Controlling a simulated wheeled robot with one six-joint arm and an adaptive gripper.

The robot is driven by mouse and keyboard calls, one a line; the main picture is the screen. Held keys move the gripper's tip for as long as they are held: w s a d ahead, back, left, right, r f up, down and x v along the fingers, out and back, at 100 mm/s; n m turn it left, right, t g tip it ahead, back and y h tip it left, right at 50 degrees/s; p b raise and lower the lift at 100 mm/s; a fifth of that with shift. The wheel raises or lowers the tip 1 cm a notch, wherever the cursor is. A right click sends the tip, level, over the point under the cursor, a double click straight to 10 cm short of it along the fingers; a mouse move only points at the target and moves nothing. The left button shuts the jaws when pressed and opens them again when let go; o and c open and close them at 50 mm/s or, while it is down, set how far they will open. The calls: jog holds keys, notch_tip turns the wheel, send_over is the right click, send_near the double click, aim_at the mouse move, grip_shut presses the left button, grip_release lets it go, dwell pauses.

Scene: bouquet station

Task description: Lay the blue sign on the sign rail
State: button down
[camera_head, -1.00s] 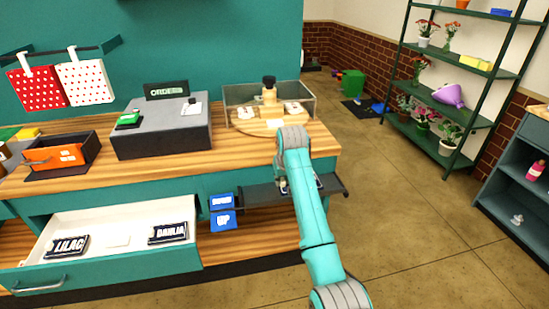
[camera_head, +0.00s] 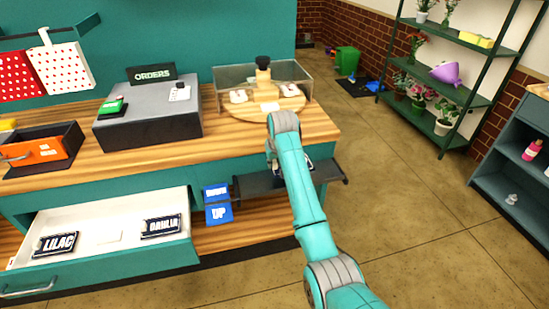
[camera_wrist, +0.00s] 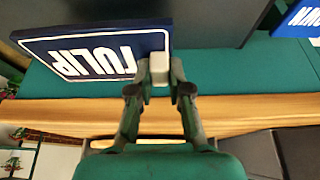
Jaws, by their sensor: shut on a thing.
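My gripper (camera_wrist: 157,88) is shut on the tab of a dark blue sign (camera_wrist: 95,52) with white letters reading TULIP, upside down in the wrist view. The sign sticks out to the left of the fingers there. In the head view my arm hides most of the gripper and sign, over the right part of a dark shelf-like rail (camera_head: 262,187) on the counter's front. A dark surface (camera_wrist: 215,22) lies behind the sign in the wrist view. I cannot tell whether the sign touches it.
An open white drawer (camera_head: 105,215) holds the LILAC sign (camera_head: 56,244) and DAHLIA sign (camera_head: 161,226). The wooden counter (camera_head: 225,138) bears a glass-sided box (camera_head: 232,78).

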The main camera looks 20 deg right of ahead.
jog(key=shift+f, duration=2.2)
jog(key=c, duration=1)
grip_release()
jog(key=shift+r, duration=3.45)
jog(key=shift+s, duration=0.1)
